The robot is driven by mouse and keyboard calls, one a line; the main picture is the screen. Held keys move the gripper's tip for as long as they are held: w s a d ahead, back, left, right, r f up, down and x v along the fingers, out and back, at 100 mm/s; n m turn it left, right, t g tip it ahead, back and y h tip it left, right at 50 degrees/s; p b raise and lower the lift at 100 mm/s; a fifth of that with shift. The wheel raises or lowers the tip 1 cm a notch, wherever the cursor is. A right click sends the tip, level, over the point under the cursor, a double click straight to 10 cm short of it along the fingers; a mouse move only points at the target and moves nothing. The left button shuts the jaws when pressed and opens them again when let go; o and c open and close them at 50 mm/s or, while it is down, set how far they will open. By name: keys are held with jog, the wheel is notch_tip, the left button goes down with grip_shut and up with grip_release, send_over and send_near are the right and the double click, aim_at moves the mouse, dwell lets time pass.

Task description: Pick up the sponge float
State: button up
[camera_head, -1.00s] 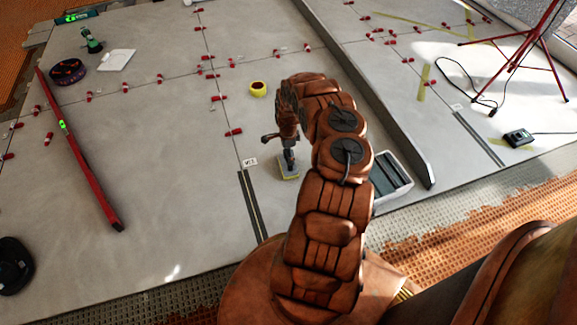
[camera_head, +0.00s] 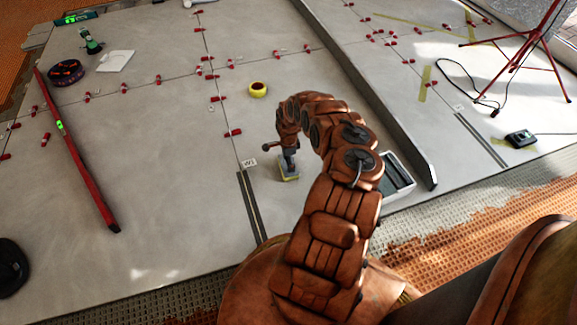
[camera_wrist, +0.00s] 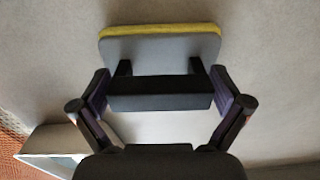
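The sponge float (camera_head: 288,174) lies on the grey tiled floor, yellow side down, just below my gripper (camera_head: 290,157) in the head view. In the wrist view the float (camera_wrist: 160,49) shows a yellow sponge edge, a grey plate and a dark handle crosswise. My gripper (camera_wrist: 161,88) is open. Its two fingers stand at either end of the handle, with what look like narrow gaps. Whether a finger touches the handle is hard to tell.
A grey tray (camera_head: 399,178) stands right of the float, beside a long raised strip (camera_head: 385,110). A yellow tape roll (camera_head: 258,89) lies farther back. Red tile clips (camera_head: 233,133) line the joints. A red level (camera_head: 75,150) lies at left.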

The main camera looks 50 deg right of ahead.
jog(key=c, duration=1)
jog(key=shift+a+r, duration=0.1)
jog(key=shift+c, duration=0.2)
